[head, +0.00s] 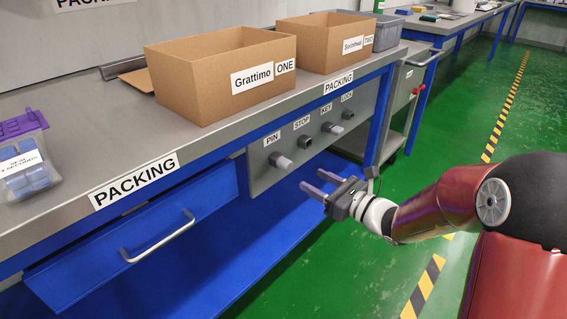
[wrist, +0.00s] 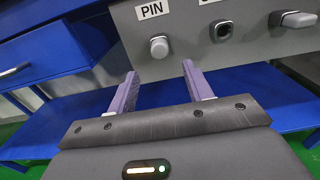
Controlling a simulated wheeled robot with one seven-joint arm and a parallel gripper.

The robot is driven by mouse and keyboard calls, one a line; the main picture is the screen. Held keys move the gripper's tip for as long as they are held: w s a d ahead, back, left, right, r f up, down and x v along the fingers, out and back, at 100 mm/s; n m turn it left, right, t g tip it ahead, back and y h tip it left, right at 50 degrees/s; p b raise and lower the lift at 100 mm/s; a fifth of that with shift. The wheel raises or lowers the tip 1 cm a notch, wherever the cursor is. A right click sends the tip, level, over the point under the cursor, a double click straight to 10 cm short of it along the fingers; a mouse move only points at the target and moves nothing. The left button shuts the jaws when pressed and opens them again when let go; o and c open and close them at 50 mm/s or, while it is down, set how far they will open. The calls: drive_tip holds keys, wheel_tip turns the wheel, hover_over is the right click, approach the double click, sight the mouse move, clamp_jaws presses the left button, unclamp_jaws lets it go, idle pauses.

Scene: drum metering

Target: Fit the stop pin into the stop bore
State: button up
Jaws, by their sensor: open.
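The stop pin (head: 283,161) is a pale grey, rounded peg sticking out of the grey panel under the PIN label. It also shows in the wrist view (wrist: 159,46), just ahead of my fingertips. The stop bore (head: 304,142) is a dark-centred socket in the same panel under the STOP label, to the right of the pin; in the wrist view (wrist: 222,30) its hole looks empty. My gripper (head: 317,181) is open and empty, its two purple fingers pointing at the panel. In the wrist view (wrist: 160,70) the fingers are apart, below the pin and not touching it.
A grey key knob (head: 332,129) and a lock fitting (head: 347,114) sit farther right on the panel. A blue drawer (head: 150,235) with a handle is left of it. Cardboard boxes (head: 210,85) stand on the bench. A blue lower shelf (head: 260,235) lies below; green floor is free at right.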

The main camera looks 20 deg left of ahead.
sight(290, 167)
drive_tip(key=shift+a, duration=0.1)
drive_tip(key=shift+x, duration=4.4)
drive_tip(key=shift+b, duration=0.7)
drive_tip(key=shift+c, duration=0.2)
clamp_jaws()
drive_tip(key=v, duration=0.6)
drive_tip(key=shift+b, duration=0.45)
drive_tip(key=v, duration=0.4)
